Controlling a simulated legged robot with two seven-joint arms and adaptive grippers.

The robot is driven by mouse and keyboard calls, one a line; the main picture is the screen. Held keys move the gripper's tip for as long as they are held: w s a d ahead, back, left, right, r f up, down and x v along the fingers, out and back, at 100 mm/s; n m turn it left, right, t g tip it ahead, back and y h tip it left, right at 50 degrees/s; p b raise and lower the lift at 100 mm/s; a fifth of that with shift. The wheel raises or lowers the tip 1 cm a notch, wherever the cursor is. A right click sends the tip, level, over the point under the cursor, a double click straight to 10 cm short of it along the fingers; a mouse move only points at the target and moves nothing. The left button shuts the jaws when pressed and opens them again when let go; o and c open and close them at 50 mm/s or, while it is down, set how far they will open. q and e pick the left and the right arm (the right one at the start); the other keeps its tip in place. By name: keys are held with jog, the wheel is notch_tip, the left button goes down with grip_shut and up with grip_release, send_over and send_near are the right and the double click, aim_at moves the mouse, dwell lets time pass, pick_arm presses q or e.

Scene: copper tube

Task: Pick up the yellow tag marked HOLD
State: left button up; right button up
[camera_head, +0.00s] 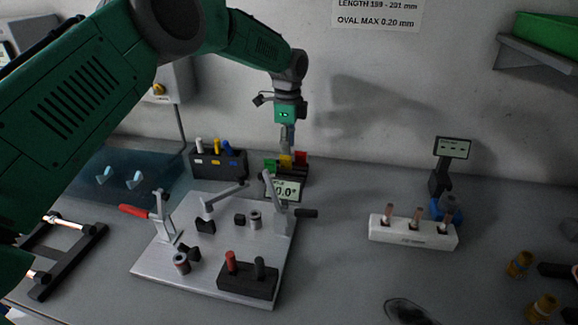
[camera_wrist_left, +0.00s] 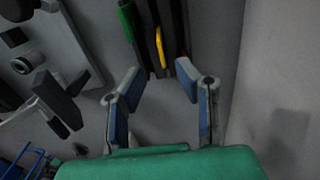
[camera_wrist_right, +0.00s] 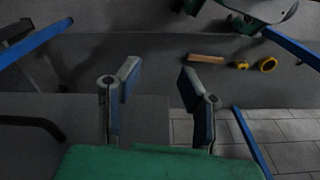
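The yellow tag (camera_head: 286,161) stands in a dark holder (camera_head: 290,172) at the back of the bench, between a green tag (camera_head: 270,164) and a red tag (camera_head: 302,158). Its marking cannot be read. My left gripper (camera_head: 287,146) points down just above the holder and partly covers the tags. In the left wrist view the yellow tag (camera_wrist_left: 160,48) lies ahead of the fingertips, roughly between their lines, with the green tag (camera_wrist_left: 127,20) beside it. The left fingers are apart with nothing between them. My right gripper (camera_wrist_right: 157,78) is open and empty, seen only in its wrist view.
An angle display (camera_head: 286,190) stands in front of the holder, near a clamp fixture plate (camera_head: 210,270). A black pen box (camera_head: 218,165) is to the left. A white block with copper tubes (camera_head: 412,232) is to the right. The bench between holder and block is clear.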

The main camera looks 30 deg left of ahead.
aim_at(286, 161)
pick_arm(q)
jog(key=shift+a+f, duration=0.25)
jog(key=shift+f, duration=0.1)
jog(key=f, duration=0.5)
jog(key=shift+w+a+p, duration=0.15)
jog(key=shift+a+p, duration=0.15)
jog(key=shift+p, duration=0.05)
jog(key=shift+d+f, duration=0.1)
jog(key=shift+d, duration=0.3)
jog(key=c, duration=0.5)
jog(key=shift+a, duration=0.25)
grip_shut()
